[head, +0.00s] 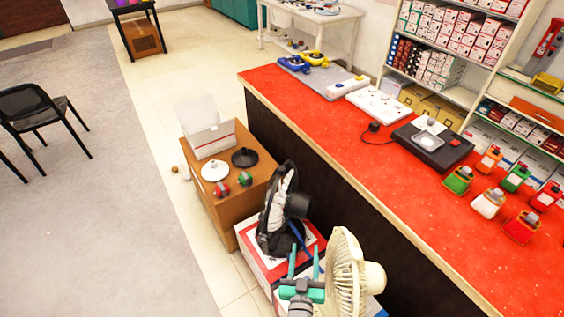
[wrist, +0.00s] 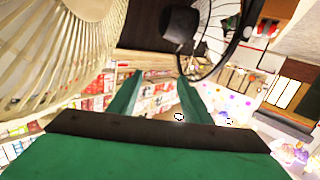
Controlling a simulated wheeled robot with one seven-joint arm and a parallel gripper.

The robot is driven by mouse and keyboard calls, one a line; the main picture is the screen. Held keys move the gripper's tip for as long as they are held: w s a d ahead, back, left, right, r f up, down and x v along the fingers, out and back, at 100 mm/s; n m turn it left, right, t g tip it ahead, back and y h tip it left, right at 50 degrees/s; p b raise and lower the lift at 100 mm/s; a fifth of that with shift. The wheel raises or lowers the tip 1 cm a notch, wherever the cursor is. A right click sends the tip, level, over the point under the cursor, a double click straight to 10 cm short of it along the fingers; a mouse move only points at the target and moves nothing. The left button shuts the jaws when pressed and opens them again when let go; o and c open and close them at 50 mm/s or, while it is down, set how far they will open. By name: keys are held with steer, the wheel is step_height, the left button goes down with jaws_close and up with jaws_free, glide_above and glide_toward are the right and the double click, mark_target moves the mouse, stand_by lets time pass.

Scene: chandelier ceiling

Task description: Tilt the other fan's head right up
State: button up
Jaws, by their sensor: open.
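Two fans stand by the counter. The black fan (head: 297,205) has its cage (head: 276,212) facing left and close to upright, and it sits on a red and white box. The cream fan (head: 345,272) is nearer, with its cage also facing left and its motor housing to the right. My teal gripper (head: 304,253) is open and empty, just left of the cream fan and below the black one. In the wrist view the open fingers (wrist: 160,76) have the cream cage (wrist: 50,50) at left and the black fan (wrist: 180,25) beyond. I cannot tell whether anything touches.
The red counter (head: 300,90) runs along the right, with bottles and devices on it. The floor to the left is free up to a black chair (head: 35,108).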

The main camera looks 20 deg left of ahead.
steer(key=w+a+r, duration=0.3)
steer(key=w+a, duration=0.4)
steer(key=w, duration=0.4)
steer(key=y, duration=0.1)
glide_toward(281, 171)
steer(key=shift+t, duration=0.4)
steer(key=x, duration=0.5)
steer(key=shift+f, duration=0.4)
steer(key=x, duration=1)
steer(key=shift+w+a, duration=0.1)
steer(key=shift+w, duration=0.1)
jaws_close()
